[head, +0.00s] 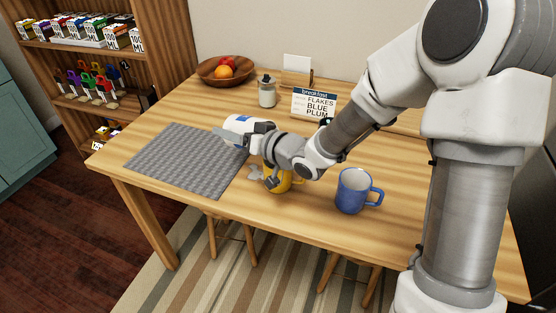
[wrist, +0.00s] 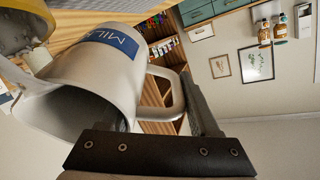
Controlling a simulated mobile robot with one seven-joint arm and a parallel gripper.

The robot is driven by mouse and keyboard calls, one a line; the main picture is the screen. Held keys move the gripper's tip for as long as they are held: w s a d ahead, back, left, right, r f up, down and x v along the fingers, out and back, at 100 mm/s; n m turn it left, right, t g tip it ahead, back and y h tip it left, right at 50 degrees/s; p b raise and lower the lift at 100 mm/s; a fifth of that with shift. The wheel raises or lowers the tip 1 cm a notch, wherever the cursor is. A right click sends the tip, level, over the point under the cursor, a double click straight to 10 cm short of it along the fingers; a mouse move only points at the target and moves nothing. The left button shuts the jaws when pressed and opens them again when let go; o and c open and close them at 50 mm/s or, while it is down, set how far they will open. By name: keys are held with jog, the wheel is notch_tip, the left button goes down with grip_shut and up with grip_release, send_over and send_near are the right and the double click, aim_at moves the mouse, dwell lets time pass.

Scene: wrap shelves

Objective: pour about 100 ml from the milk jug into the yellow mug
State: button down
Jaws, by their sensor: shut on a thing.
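The milk jug (wrist: 75,80) is pale metal with a blue MILK label; its open mouth and spout face the lower left of the wrist view. My gripper (wrist: 165,118) is shut on the jug's handle (wrist: 172,92). In the head view the jug (head: 236,122) shows partly beside my gripper (head: 250,140), above the table, and looks tilted. The yellow mug (head: 279,184) stands on the table, partly hidden by my wrist. Its yellow rim (wrist: 20,50) shows near the spout in the wrist view. A small pale shape lies between them; I cannot tell whether it is milk. The milk level is hidden.
A blue mug (head: 352,192) stands to the right of the yellow mug. A grey woven mat (head: 180,160) lies at the left. A fruit bowl (head: 215,76), a lidded jar (head: 267,92) and a breakfast card (head: 314,103) stand at the back.

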jog(key=shift+r, duration=0.1)
jog(key=g+h+p, duration=0.1)
jog(key=p, duration=0.2)
jog(key=g+h+p, duration=0.1)
jog(key=p, duration=0.3)
jog(key=w+a+g+h+p, duration=0.1)
jog(key=p, duration=0.3)
jog(key=shift+a+f+h, duration=0.1)
jog(key=shift+f+h, duration=0.25)
jog(key=shift+h, duration=0.05)
jog(key=shift+f+p, duration=0.2)
jog(key=shift+p, duration=0.3)
jog(key=shift+a+g+h+p, duration=0.1)
jog(key=shift+g+h+p, duration=0.2)
jog(key=shift+h+p, duration=0.15)
